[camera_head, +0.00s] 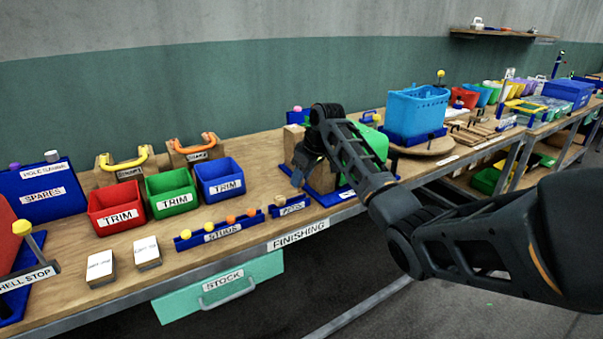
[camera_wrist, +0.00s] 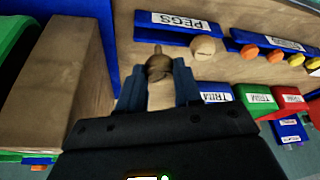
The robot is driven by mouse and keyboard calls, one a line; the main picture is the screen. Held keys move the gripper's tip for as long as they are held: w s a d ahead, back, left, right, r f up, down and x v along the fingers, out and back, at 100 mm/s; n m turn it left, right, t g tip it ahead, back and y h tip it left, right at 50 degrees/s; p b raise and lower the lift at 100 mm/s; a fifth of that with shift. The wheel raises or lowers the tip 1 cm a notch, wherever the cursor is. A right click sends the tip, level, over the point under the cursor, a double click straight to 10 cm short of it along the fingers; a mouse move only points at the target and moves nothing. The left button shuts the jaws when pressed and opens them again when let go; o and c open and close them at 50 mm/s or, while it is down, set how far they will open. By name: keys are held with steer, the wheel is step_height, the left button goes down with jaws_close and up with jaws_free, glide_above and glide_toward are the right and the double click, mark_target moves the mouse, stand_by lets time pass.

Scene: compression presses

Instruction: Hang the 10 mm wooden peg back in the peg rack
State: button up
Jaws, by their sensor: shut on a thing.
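My gripper (camera_wrist: 158,72) is shut on a brown wooden peg (camera_wrist: 158,66), whose rounded body and thin tip show between the two fingertips. The held peg's size cannot be read. The blue peg rack (camera_wrist: 150,34), labelled PEGS, lies just beyond the fingertips in the wrist view. A second, paler wooden peg (camera_wrist: 206,46) sits at the rack's right end there. In the head view the peg rack (camera_head: 309,211) is at the bench's front edge, and my gripper (camera_head: 296,178) is low behind it. The held peg cannot be made out in the head view.
A wooden block (camera_wrist: 50,90) with green and blue parts stands close left of my gripper in the wrist view. The STUDS rack (camera_head: 222,233) and red, green and blue TRIM bins (camera_head: 220,181) are left in the head view. Bare bench lies between bins and racks.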

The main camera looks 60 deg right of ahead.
mark_target(302, 187)
steer(key=shift+f+b, duration=0.5)
steer(key=shift+f, duration=1.55)
steer(key=o, duration=1)
steer(key=shift+b+v, duration=0.4)
steer(key=shift+v, duration=3.55)
